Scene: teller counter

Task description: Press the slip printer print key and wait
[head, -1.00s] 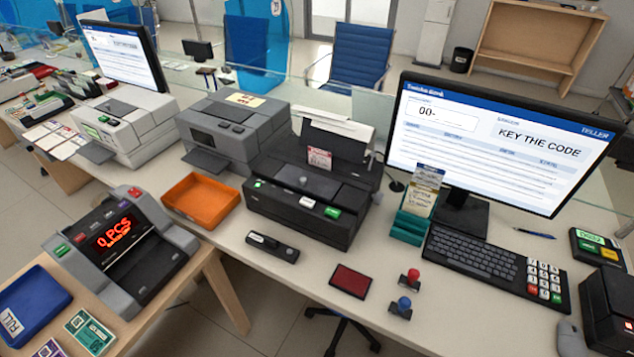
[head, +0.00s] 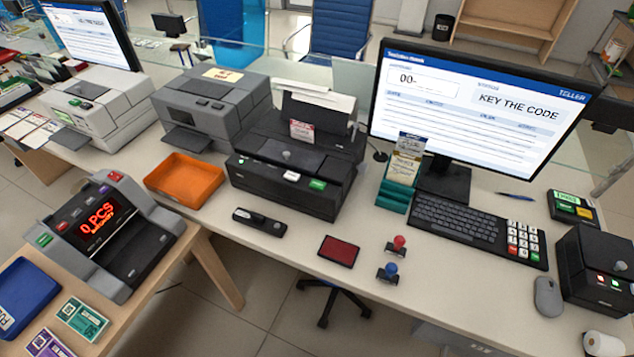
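A black printer (head: 285,175) stands on the counter in the middle of the head view, with white paper (head: 318,95) at its raised back. A green key (head: 318,185) and a white key (head: 291,176) sit on its front right, and nothing touches them. A small label stands on its top. I cannot read the lettering on the keys. The monitor (head: 475,105) to its right reads "KEY THE CODE" and shows "00-". Neither of my grippers is in view.
An orange tray (head: 184,178) is left of the black printer. A black handheld device (head: 259,222), a red pad (head: 338,251) and two stamps lie in front. A keyboard (head: 465,220), a mouse (head: 547,297) and a black box (head: 600,268) are at right. A banknote counter (head: 110,235) stands at left.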

